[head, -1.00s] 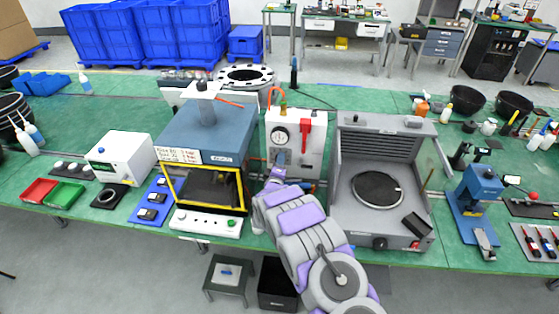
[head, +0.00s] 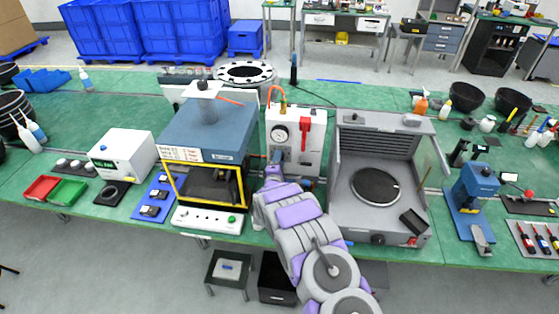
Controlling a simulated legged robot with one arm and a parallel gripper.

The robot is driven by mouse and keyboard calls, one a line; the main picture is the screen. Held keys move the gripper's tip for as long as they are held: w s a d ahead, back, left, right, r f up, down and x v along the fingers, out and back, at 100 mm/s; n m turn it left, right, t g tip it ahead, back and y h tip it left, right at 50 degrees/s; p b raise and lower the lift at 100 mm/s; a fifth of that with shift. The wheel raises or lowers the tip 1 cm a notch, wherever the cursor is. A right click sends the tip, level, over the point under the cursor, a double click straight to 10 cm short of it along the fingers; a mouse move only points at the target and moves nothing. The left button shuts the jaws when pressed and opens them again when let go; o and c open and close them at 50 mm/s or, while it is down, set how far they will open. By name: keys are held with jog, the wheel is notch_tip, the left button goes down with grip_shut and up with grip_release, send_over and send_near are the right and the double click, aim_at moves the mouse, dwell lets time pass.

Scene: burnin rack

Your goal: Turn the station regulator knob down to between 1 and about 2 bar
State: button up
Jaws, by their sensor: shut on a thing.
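The regulator station is a white upright panel (head: 312,147) in the middle of the green bench. It has a round pressure gauge (head: 281,134) and a red lever (head: 304,132). The gauge needle is too small to read. My gripper (head: 275,172) is at the panel's lower left, just under the gauge, shut on what appears to be the regulator knob. The knob is mostly hidden by my gripper and a blue part (head: 279,155) shows just above it.
A blue chamber with a yellow-framed window (head: 207,186) stands close at left. A grey fume-hood-like unit (head: 384,215) stands close at right. The bench's front edge lies below my arm.

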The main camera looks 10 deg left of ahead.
jog(key=shift+s+a+f, duration=0.1)
jog(key=shift+a+f, duration=0.1)
jog(key=shift+f, duration=0.1)
jog(key=o, duration=1.1)
jog(key=shift+a, duration=0.2)
jog(key=shift+c, duration=0.2)
jog(key=shift+d+r, duration=0.1)
jog(key=shift+d, duration=0.1)
jog(key=s, duration=1.7)
jog(key=shift+a+p, duration=0.45)
